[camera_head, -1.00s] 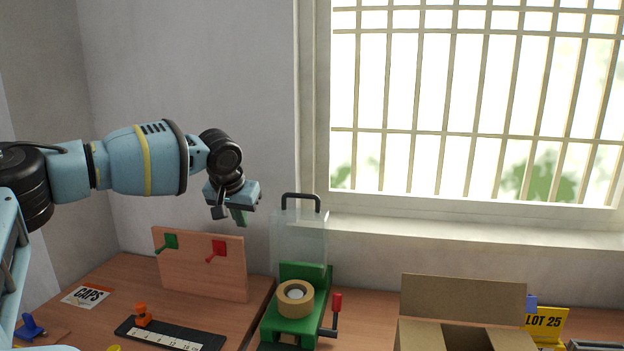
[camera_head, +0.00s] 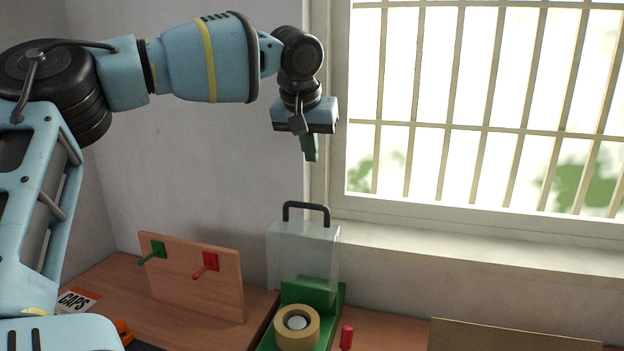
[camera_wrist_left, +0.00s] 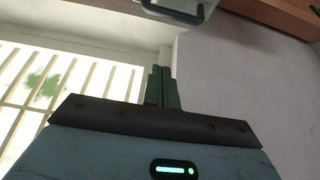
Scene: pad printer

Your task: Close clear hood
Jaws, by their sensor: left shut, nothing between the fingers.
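The clear hood (camera_head: 303,250) stands raised and upright at the back of the green pad printer (camera_head: 318,293). A black handle (camera_head: 306,206) is on its top edge. A tan ring with a white centre (camera_head: 297,326) sits on the printer in front of the hood. My left gripper (camera_head: 311,158) is shut and empty, pointing down, above the handle and apart from it. In the left wrist view its green fingers (camera_wrist_left: 162,88) are together, and the hood (camera_wrist_left: 182,10) shows at the top edge. My right gripper is not in view.
A wooden board (camera_head: 192,276) with a green peg and a red peg stands left of the printer. A red-knobbed lever (camera_head: 347,337) is at the printer's right. A cardboard box (camera_head: 510,336) is at lower right. The barred window (camera_head: 480,100) is behind.

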